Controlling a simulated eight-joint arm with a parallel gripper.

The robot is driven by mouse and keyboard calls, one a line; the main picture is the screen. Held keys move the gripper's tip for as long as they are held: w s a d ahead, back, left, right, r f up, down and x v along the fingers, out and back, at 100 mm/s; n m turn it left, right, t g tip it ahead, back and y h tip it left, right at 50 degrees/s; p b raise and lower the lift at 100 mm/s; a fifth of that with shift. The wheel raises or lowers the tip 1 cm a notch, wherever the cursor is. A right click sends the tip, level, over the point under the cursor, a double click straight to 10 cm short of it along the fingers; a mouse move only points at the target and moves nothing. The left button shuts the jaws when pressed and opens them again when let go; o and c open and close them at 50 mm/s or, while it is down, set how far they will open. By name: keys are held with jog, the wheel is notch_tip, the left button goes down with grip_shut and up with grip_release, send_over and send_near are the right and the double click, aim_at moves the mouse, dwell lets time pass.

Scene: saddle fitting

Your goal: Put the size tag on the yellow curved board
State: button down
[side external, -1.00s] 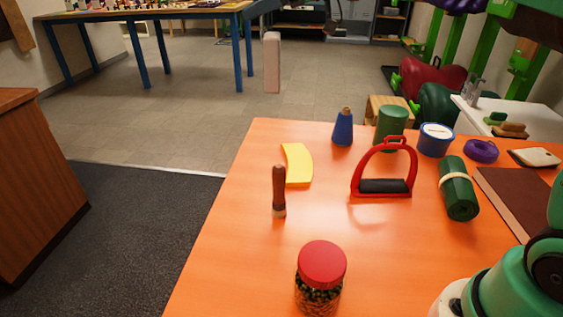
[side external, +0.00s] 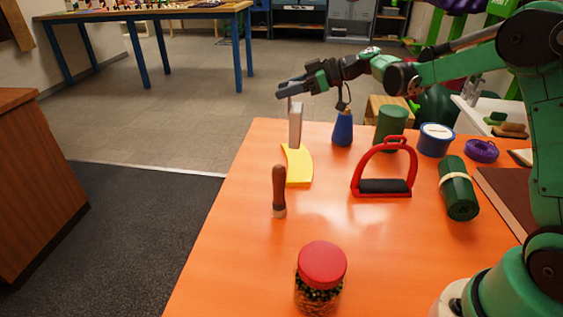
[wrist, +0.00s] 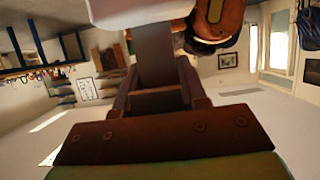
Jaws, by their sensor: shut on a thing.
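The size tag (side external: 296,127) is a pale, narrow upright slab. My gripper (side external: 290,90) is shut on its upper end, with the tag hanging below the fingers. The yellow curved board (side external: 299,171) lies on the orange table near its far left edge. In the side view the tag's lower end overlaps the far end of the board; I cannot tell whether they touch. In the wrist view a pale piece (wrist: 140,9), apparently the tag, shows at the top beyond the dark fingers. The board is not recognisable there.
A brown-handled brush (side external: 279,190) stands in front of the board. A blue cone-shaped bottle (side external: 343,129) stands close right of the tag, below my arm. A red stirrup (side external: 383,168) and a red-lidded jar (side external: 322,276) stand on the table (side external: 245,245). The front left is clear.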

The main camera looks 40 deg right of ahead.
aim_at(300, 107)
jog(key=shift+f, duration=2.5)
jog(key=shift+c, duration=2.4)
grip_release()
